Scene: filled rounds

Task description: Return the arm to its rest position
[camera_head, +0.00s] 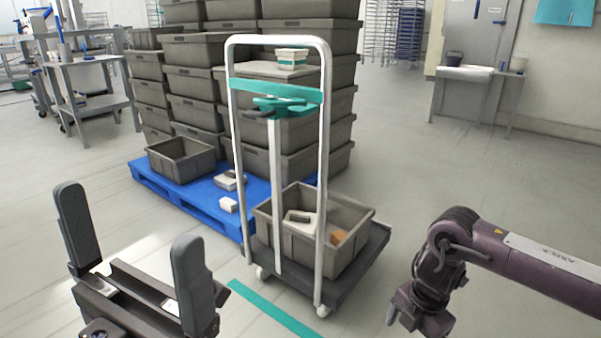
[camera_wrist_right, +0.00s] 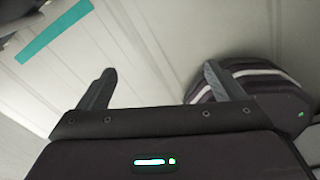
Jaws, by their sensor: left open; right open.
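My left gripper (camera_head: 132,240) is in the lower left of the head view, its two dark fingers wide apart with nothing between them. My right arm (camera_head: 530,255) comes in from the right edge of the head view and bends down. Its gripper (camera_head: 395,312) is small and partly cut off at the bottom. In the right wrist view the right gripper (camera_wrist_right: 155,88) has its two fingers apart and empty, above bare floor. A dark rounded part with light stripes, which looks like my base, shows behind its right finger.
A white-framed cart (camera_head: 322,190) stands ahead, with a grey crate (camera_head: 345,255) of items on its base. A blue pallet (camera_head: 190,200) with stacked grey crates (camera_head: 197,85) is behind it. Teal tape (camera_head: 270,308) lies on the floor. Open floor is at right.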

